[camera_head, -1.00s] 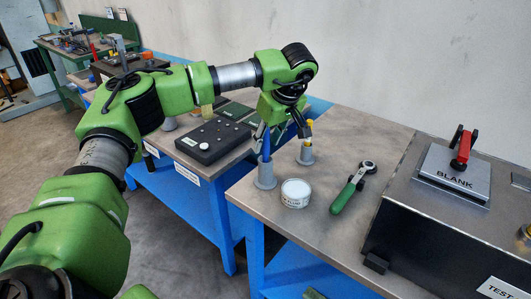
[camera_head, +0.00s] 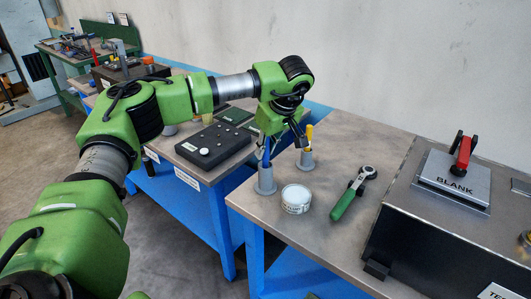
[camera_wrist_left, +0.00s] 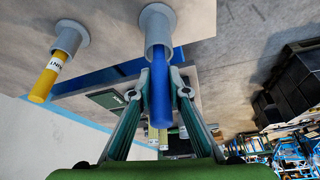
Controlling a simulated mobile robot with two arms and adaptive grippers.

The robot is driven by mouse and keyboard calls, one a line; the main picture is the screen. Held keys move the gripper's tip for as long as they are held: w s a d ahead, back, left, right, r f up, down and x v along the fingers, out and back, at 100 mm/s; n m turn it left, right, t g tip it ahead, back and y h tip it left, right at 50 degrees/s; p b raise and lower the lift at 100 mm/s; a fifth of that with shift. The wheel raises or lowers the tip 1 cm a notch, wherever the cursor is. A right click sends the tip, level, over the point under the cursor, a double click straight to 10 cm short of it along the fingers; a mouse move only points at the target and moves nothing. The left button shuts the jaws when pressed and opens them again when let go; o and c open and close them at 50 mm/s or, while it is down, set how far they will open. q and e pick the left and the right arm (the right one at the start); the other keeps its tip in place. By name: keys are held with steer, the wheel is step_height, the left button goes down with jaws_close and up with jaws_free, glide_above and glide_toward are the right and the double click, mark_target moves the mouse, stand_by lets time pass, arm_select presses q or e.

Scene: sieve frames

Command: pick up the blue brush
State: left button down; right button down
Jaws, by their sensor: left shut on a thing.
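The blue brush (camera_head: 267,155) stands upright in a grey cup-shaped holder (camera_head: 265,181) near the table's left edge. My left gripper (camera_head: 268,143) comes down over it from above and is shut on its upper part. In the left wrist view the blue brush (camera_wrist_left: 159,92) runs between the two fingers (camera_wrist_left: 172,92), its other end inside the grey holder (camera_wrist_left: 158,22). The part of the brush inside the holder is hidden. My right gripper is not in view.
A yellow brush (camera_head: 309,134) stands in a second holder (camera_head: 306,160) close behind and right. A round white tin (camera_head: 296,198) and a green-handled tool (camera_head: 352,195) lie in front and right.

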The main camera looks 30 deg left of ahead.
arm_select(q)
step_height(320, 180, up, 18)
steer(key=shift+f, duration=0.15)
stand_by(0.3)
stand_by(2.2)
